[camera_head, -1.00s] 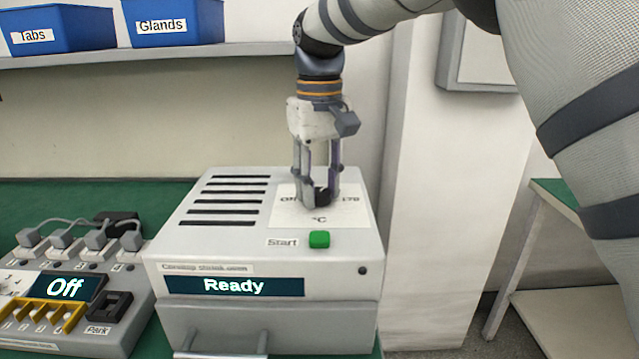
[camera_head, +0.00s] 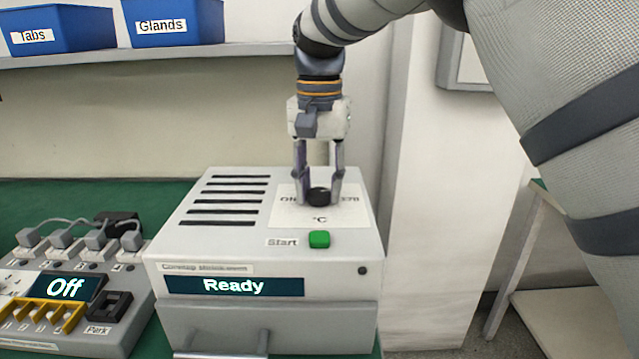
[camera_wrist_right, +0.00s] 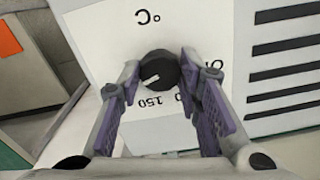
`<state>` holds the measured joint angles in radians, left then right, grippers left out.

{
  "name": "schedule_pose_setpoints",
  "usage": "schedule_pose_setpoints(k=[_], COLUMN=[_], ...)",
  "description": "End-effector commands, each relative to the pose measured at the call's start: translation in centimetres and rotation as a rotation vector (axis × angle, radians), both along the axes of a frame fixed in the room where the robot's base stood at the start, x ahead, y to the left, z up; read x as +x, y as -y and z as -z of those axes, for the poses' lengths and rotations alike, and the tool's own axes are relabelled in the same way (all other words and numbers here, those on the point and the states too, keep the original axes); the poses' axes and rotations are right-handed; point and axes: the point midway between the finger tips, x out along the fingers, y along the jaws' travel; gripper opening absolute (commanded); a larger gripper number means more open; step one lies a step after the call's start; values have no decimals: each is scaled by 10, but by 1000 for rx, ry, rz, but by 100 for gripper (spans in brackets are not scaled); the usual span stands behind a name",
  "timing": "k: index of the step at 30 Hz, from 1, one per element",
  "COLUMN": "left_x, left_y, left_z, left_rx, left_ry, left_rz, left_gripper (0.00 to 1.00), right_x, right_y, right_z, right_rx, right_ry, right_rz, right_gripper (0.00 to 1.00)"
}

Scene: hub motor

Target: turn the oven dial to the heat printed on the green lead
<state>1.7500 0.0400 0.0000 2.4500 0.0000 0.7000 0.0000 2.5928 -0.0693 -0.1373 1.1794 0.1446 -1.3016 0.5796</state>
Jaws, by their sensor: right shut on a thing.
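The oven (camera_head: 225,240) is a pale grey box whose display reads "Ready". Its black dial (camera_head: 319,196) sits on a white scale plate (camera_head: 290,215) marked °C on top. My right gripper (camera_head: 319,190) points down with its fingers closed on the dial's two sides. In the right wrist view the dial (camera_wrist_right: 160,70) shows a white pointer mark, towards the lower left there. An upside-down "150" shows below it; other scale numbers are hidden by the fingers or too small to read. I see no green lead. My left gripper is out of view.
A green Start button (camera_head: 319,239) is close in front of the dial. A device with several grey plugs, a display reading "Off" and a yellow rack (camera_head: 45,315) stands left of the oven. Blue bins (camera_head: 175,35) labelled Glands and Tabs sit on the shelf behind.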

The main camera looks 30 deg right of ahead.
Motion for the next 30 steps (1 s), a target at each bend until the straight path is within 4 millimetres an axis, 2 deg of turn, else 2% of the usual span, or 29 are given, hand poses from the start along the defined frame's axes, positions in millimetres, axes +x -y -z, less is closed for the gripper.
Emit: schedule_pose_setpoints(k=[19,20,22,30], left_x=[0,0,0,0], left_y=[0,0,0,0], left_z=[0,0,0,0], left_rx=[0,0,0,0], left_ry=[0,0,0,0], left_rz=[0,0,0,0], left_gripper=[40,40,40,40], right_x=[0,0,0,0], right_y=[0,0,0,0], right_z=[0,0,0,0], right_rx=[0,0,0,0], right_ry=[0,0,0,0], right_rz=[45,45,44,44], right_gripper=[4,36,52,53])
